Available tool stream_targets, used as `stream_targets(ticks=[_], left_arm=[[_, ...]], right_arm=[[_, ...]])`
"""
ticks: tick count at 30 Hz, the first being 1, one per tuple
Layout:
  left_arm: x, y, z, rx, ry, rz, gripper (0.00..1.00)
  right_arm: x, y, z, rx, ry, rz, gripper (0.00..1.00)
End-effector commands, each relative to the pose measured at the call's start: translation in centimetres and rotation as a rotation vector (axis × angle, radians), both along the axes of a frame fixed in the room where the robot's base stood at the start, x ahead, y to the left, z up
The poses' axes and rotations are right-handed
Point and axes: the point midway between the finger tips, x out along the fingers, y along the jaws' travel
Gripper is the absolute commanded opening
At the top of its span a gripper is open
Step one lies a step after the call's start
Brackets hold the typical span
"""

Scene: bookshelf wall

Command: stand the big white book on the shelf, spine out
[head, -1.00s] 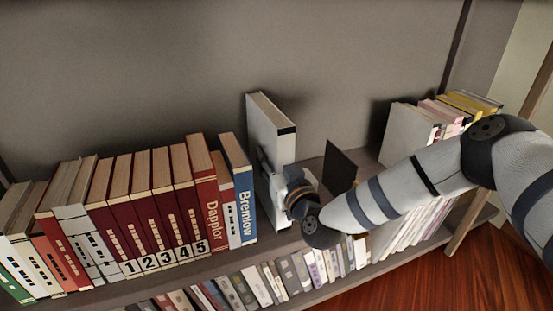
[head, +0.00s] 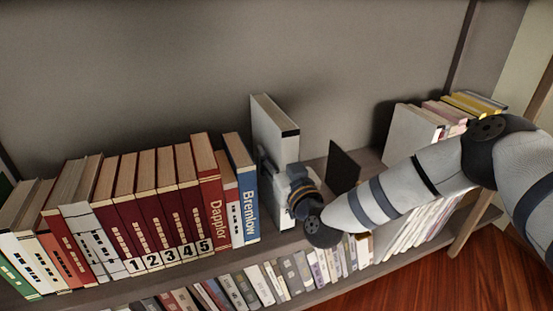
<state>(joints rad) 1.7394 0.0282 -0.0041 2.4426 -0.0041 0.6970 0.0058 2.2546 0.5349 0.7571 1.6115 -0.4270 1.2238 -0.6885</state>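The big white book (head: 274,126) stands upright on the shelf, right of the blue book "Bremlow" (head: 243,190), with a narrow gap between them. Its top pages and a dark band near the top of its front edge show. My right gripper (head: 272,172) reaches it from the front right, with a grey finger at the book's left side and the gripper body at its right front. It looks shut on the book. The gripper and wrist hide the lower front of the book, and the far finger is hard to see. My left gripper is not in view.
A row of books (head: 140,210) fills the shelf to the left. A thin dark bookend (head: 343,168) stands right of my gripper. More books (head: 410,135) stand at the far right, behind my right arm. A lower shelf holds further books (head: 255,285).

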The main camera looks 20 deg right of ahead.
Motion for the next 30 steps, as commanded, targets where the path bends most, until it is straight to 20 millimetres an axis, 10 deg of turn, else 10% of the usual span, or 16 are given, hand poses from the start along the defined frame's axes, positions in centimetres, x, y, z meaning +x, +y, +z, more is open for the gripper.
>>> stream_targets(ticks=[11, 22, 30], left_arm=[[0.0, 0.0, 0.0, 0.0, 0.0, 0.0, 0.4], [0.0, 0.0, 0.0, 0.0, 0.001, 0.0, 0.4], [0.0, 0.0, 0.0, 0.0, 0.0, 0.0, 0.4]], right_arm=[[-0.9, 0.0, -1.1, -0.003, 0.026, 0.004, 0.55], [-9.8, -0.4, -0.8, -0.001, 0.017, 0.003, 0.55], [-12.2, -0.4, -0.7, -0.001, 0.011, 0.002, 0.55]])
